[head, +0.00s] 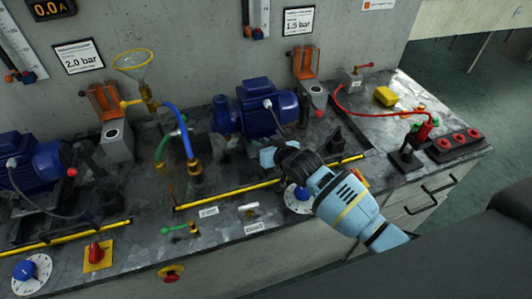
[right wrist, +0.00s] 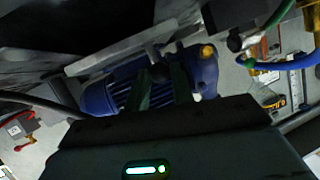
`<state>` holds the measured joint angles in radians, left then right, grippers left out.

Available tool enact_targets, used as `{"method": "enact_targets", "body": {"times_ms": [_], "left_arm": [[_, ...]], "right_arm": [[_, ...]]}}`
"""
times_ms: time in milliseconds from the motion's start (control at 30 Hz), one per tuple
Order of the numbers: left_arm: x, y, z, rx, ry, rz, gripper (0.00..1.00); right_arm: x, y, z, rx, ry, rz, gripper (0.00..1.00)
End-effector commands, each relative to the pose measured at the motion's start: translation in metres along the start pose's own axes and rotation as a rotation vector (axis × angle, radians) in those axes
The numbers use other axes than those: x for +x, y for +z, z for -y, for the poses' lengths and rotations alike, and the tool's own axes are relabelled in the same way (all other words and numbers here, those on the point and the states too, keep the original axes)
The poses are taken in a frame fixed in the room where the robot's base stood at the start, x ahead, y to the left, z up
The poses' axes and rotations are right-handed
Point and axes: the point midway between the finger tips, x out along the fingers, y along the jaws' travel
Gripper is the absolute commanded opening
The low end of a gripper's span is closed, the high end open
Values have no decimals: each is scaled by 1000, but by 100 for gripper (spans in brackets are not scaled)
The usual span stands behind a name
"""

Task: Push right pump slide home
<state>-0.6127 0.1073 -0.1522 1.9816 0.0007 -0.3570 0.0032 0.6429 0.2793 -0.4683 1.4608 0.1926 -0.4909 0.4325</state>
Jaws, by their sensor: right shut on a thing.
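The right pump (head: 265,105) is a blue motor pump near the wall, at the middle of the bench, and its blue ribbed body (right wrist: 130,90) also fills the middle of the right wrist view. My right gripper (head: 277,155) is in front of the pump, above the yellow-edged rail (head: 228,193). In the right wrist view its two dark fingers are closed around a small dark knob (right wrist: 160,73) in front of the pump body. The knob's link to the slide is hidden by the gripper in the head view. My left gripper is not in view.
A second blue pump (head: 35,165) is at the far left.

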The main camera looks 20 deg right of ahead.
Motion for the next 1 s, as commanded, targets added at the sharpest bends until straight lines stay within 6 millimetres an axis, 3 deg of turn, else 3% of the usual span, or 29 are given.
{"method": "enact_targets", "body": {"times_ms": [367,400,567,867,1000], "left_arm": [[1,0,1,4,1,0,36],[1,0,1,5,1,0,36],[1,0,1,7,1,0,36],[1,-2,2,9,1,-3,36],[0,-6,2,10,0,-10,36]], "right_arm": [[5,-1,-1,0,1,3,0],[5,-2,-1,0,1,3,25],[4,-2,-1,0,1,2,45],[3,-1,-1,0,0,2,45],[-8,-2,-1,-1,0,2,45]]}}
